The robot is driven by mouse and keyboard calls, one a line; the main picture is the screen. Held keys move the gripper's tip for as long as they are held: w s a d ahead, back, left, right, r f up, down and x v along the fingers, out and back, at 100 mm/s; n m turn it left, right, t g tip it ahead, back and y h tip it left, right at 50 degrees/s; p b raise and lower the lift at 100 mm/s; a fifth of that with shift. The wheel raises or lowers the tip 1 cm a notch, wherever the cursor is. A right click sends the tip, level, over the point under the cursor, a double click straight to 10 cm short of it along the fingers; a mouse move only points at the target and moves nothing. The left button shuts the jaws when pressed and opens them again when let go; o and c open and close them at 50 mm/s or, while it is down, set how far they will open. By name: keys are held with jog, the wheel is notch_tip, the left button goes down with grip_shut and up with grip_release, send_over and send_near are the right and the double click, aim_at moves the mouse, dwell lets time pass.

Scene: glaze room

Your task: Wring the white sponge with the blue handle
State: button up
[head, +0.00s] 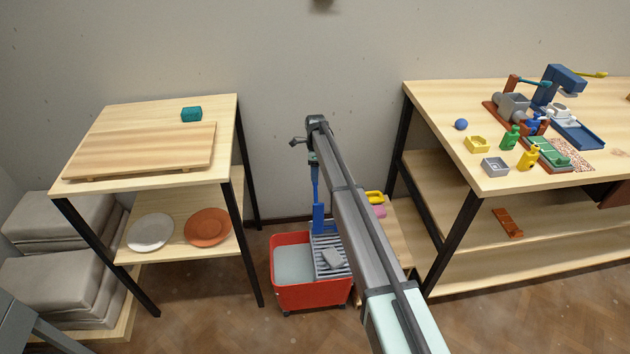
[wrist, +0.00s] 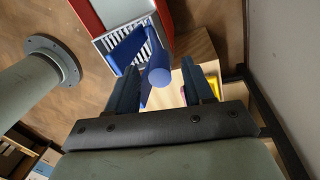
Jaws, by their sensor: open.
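A red bucket (head: 312,297) with pale water stands on the floor, with a grey slatted wringer (head: 327,242) on its right side. The pale sponge (head: 333,259) lies on the slats in the head view. The blue handle (head: 318,190) rises upright from the wringer. In the wrist view, the blue handle (wrist: 158,75) ends in a round grip that shows between the fingers of my gripper (wrist: 160,66). My gripper is open, one finger on each side of the handle, with gaps visible. The sponge is not visible in the wrist view.
A low wooden shelf with a yellow item (head: 374,197) and a pink item (head: 378,211) is right of the bucket. A table (head: 430,95) with tools stands right; a table with a wooden board (head: 145,150) stands left.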

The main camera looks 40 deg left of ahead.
jog(key=shift+s+d+f, duration=0.1)
jog(key=shift+s+f, duration=0.05)
jog(key=shift+f, duration=0.9)
jog(key=shift+s+d+f, duration=0.1)
jog(key=shift+s+f, duration=0.05)
jog(key=shift+f, duration=0.85)
jog(key=shift+c, duration=0.3)
grip_shut()
